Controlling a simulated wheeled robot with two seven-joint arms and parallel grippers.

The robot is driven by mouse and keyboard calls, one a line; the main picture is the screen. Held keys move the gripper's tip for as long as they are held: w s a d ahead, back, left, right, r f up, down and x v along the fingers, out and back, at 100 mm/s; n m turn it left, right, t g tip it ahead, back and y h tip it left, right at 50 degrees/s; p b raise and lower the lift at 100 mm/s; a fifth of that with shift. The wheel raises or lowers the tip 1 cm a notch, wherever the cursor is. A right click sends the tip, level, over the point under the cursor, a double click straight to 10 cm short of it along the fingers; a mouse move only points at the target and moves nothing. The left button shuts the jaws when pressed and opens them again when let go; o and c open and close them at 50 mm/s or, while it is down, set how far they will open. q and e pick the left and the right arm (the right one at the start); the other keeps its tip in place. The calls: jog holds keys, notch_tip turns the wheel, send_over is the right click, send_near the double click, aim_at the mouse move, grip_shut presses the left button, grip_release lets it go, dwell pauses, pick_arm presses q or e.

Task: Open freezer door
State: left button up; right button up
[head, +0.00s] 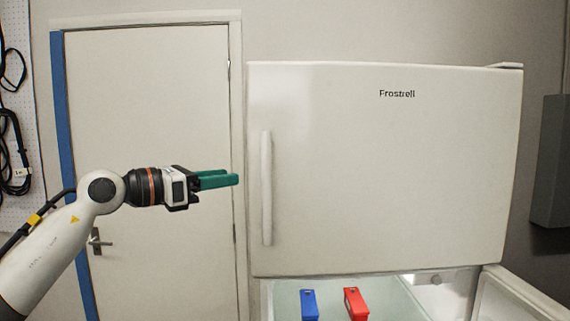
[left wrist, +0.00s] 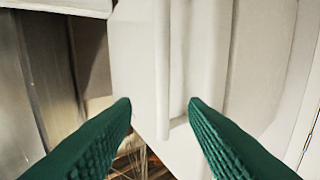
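The upper freezer door (head: 400,170) of the white Frostrell fridge is closed in the head view. Its vertical white handle (head: 266,188) runs along the door's left edge. My left gripper (head: 238,180) has green fingers and is just left of the handle, pointing at it, with a small gap in the picture. In the left wrist view the green fingers (left wrist: 160,104) are spread apart and empty. The handle (left wrist: 162,75) shows between and beyond them. My right gripper is in neither view.
The lower fridge compartment stands open, its door (head: 520,300) swung out to the right. A blue object (head: 309,304) and a red object (head: 355,303) are inside it. A closed room door (head: 150,120) is behind my left arm. A dark grey box (head: 552,160) is on the right wall.

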aim_at(262, 170)
pick_arm(q)
jog(key=p+x, duration=0.5)
jog(key=x, duration=0.4)
jog(key=shift+w+d+r, duration=0.15)
jog(key=shift+w+d, duration=0.1)
jog(key=shift+w, duration=0.05)
jog(key=shift+w+d, duration=0.4)
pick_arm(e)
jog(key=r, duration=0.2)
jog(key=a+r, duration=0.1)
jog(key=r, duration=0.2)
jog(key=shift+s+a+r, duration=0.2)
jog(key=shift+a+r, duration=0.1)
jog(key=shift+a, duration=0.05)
pick_arm(q)
jog(key=shift+f, duration=0.2)
jog(key=shift+c, duration=0.2)
jog(key=c, duration=0.6)
grip_shut()
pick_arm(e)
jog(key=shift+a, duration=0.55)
